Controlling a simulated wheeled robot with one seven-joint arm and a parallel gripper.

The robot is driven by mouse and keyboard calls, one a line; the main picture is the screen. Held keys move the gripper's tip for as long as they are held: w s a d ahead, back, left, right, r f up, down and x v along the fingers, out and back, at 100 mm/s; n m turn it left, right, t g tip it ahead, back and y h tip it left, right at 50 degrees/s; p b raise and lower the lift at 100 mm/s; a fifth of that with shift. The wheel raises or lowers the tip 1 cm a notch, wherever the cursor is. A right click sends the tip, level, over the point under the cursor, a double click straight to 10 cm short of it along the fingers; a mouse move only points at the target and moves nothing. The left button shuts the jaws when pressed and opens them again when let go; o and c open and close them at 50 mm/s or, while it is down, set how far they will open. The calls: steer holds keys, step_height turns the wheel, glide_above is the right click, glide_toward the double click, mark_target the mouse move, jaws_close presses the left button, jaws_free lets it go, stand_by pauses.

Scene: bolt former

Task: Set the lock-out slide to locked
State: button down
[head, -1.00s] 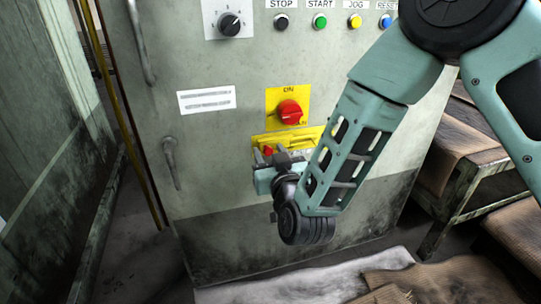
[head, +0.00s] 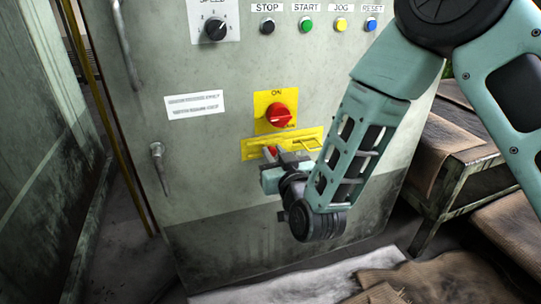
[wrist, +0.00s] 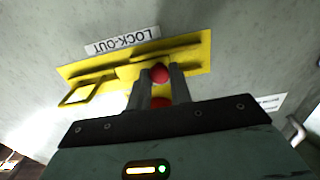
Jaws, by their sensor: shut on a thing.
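The lock-out slide is a yellow plate (head: 249,150) low on the grey cabinet, below the red rotary switch (head: 278,115). In the wrist view the yellow plate (wrist: 195,52) has a sliding bar with a red knob (wrist: 159,73), a yellow loop at its left end and a LOCK-OUT label beside it. My gripper (wrist: 161,77) is shut on the red knob, one finger on each side. The head view shows the knob (head: 270,151) partly behind my gripper (head: 281,157). Another red part (wrist: 161,102) shows between the fingers.
A speed dial (head: 215,28) and a row of buttons (head: 306,25) sit higher on the cabinet. A door handle (head: 159,165) sticks out to the left. A bench (head: 455,190) stands at the right, and sacking (head: 430,278) lies on the floor.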

steer(key=c, duration=1.3)
jaws_free()
steer(key=shift+w+d, duration=0.15)
steer(key=shift+d, duration=0.15)
steer(key=shift+s, duration=0.45)
steer(key=shift+p+v, duration=5.3)
steer(key=shift+v, duration=3)
steer(key=shift+r, duration=0.1)
steer(key=shift+w, duration=0.1)
